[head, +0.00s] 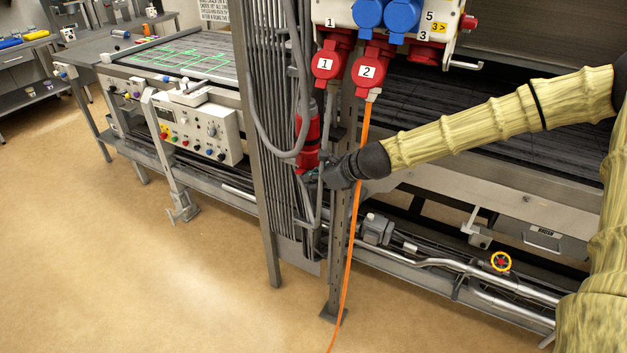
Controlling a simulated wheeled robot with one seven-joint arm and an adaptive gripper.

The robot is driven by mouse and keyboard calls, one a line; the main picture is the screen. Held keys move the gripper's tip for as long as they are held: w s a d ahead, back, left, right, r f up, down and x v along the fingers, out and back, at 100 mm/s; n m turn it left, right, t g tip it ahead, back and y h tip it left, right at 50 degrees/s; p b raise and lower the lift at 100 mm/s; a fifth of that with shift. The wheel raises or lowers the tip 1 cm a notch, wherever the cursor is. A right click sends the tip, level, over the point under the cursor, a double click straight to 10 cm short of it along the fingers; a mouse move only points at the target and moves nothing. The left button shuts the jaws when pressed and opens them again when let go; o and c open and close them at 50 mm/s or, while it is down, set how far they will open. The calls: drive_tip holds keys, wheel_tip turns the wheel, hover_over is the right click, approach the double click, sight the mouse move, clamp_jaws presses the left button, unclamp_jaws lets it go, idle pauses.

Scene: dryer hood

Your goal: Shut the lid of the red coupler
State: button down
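A red coupler (308,136) hangs upright among grey pipes and cables, left of the metal post. Its lower end shows a red flap-like part (307,161), but whether this is the lid, and how far it stands open, is too small to tell. My gripper (318,178) is at the coupler's lower end, reaching in from the right. Its dark fingers are small and partly lost against the grey pipes and post. I cannot tell whether they touch the coupler or how wide they are apart.
Red sockets 1 (326,65) and 2 (367,72) sit above on a white box with blue sockets (402,14). An orange cable (356,215) hangs from socket 2, close by my gripper. Metal posts (266,150) and pipes crowd the coupler. The floor at left is clear.

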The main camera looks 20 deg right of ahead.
drive_tip(key=shift+s+a, duration=0.45)
drive_tip(key=shift+a, duration=0.05)
drive_tip(key=shift+r, duration=0.1)
